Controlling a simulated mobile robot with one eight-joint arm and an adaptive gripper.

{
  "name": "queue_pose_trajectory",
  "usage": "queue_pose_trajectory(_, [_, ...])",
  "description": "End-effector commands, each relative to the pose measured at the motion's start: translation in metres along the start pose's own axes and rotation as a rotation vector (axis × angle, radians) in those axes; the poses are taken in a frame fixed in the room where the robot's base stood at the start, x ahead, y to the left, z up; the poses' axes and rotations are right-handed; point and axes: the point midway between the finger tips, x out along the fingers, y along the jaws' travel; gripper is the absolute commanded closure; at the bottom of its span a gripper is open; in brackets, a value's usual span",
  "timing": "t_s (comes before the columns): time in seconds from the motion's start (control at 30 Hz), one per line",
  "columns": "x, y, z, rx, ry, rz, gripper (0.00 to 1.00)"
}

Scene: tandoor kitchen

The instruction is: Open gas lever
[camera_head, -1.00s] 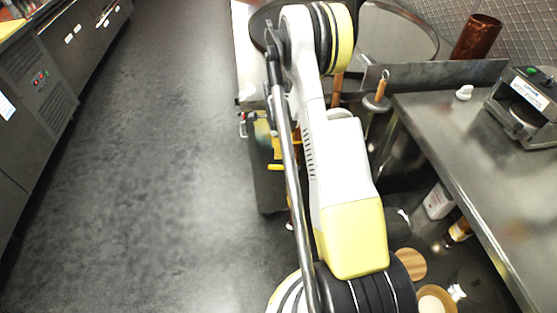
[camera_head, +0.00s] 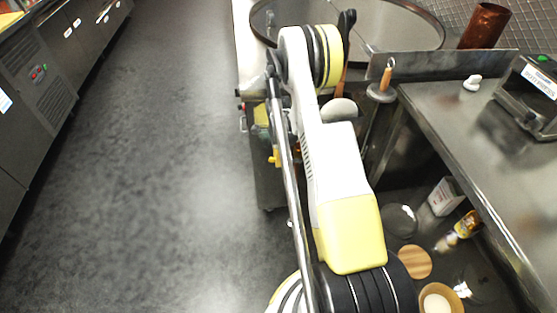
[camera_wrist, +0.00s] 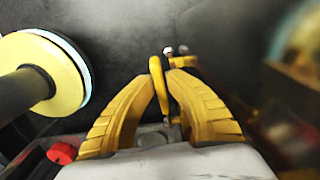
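The gas lever (camera_wrist: 160,88) is a narrow yellow handle near the middle of the wrist view. A small metal and yellow fitting shows just beyond it. My gripper (camera_wrist: 162,78) has two thick ribbed yellow fingers, angled inward. Their tips come together on either side of the lever and appear to touch it, so the gripper looks shut on it. In the head view, small yellow parts (camera_head: 275,157) show beside the stove's front, left of my arm. I cannot tell there which are lever and which are fingertips. My arm hides much of this area.
A large round pan (camera_head: 400,22) is on the stove top. A steel counter (camera_head: 470,140) stands at the right, with bottles and a wooden disc (camera_head: 414,261) beneath it. Open floor (camera_head: 150,170) lies to the left. A red knob (camera_wrist: 62,152) is at the wrist view's lower left.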

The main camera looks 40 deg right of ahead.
Motion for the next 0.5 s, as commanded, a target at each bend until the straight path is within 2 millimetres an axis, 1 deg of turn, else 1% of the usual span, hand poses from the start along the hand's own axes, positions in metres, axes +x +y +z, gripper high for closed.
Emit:
queue_pose_trajectory(0.33, [-0.0004,0.0001,-0.0006,0.001,-0.006,0.001,1.00])
queue_pose_trajectory(0.5, [-0.0088,0.0004,-0.0044,0.003,-0.105,0.002,1.00])
